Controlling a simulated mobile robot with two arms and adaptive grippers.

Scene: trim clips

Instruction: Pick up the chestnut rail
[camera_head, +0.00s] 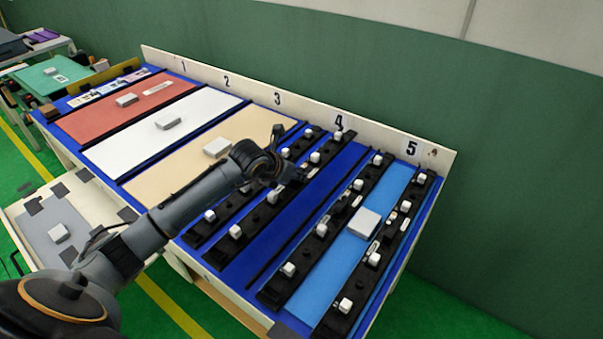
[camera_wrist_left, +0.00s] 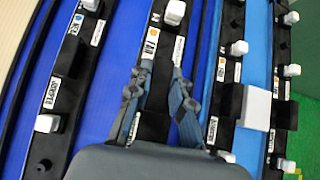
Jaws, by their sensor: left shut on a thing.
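Several black rails with white clips lie on the blue table; none looks clearly chestnut in colour. My left gripper (camera_head: 283,160) reaches over the second black rail from the left (camera_head: 221,249), below the number 4. In the left wrist view, my left gripper (camera_wrist_left: 157,92) has its two fingers on either side of this black rail (camera_wrist_left: 154,48), which carries a label and an orange mark. It is shut on the rail's middle, which the gripper partly hides. The rail appears to lie on the table among the others. My right gripper is not in view.
Another black rail (camera_head: 194,236) lies close on the left. Two more flank a light blue panel (camera_head: 312,282) on the right. Red (camera_head: 92,120), white (camera_head: 120,152) and beige (camera_head: 160,190) panels fill the left side. A low white board (camera_head: 310,112) edges the back.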

